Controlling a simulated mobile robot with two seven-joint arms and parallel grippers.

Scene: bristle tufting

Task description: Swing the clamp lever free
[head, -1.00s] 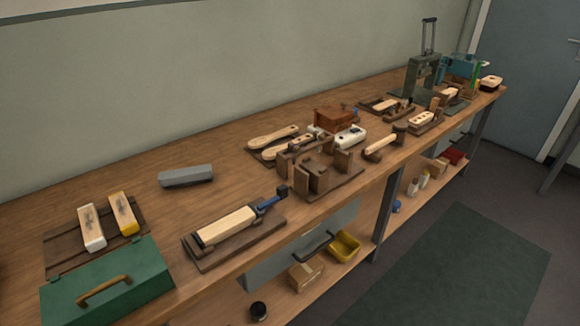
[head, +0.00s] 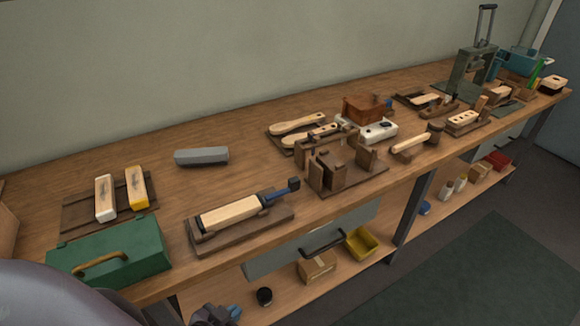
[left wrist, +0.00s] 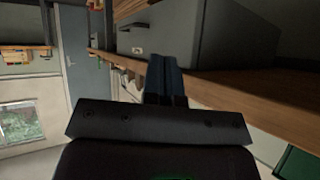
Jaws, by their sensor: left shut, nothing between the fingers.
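The clamp lever (head: 279,194) is a blue bar with a dark square knob. It sits at the right end of a dark wooden fixture (head: 262,226) near the bench's front edge, and its knob end points right and slightly up. A pale wooden block (head: 230,213) lies in the fixture against the clamp. My left gripper (head: 228,313) is at the bottom of the head view, below and in front of the bench edge, well apart from the lever. In the left wrist view its dark fingers (left wrist: 165,80) are together and empty. My right gripper is not in view.
A green toolbox (head: 112,258) stands left of the fixture. A brown wooden jig (head: 350,185) stands close to the right of the lever. A grey block (head: 201,156) lies behind. The bench edge and a lower shelf with a yellow bin (head: 362,245) are in front.

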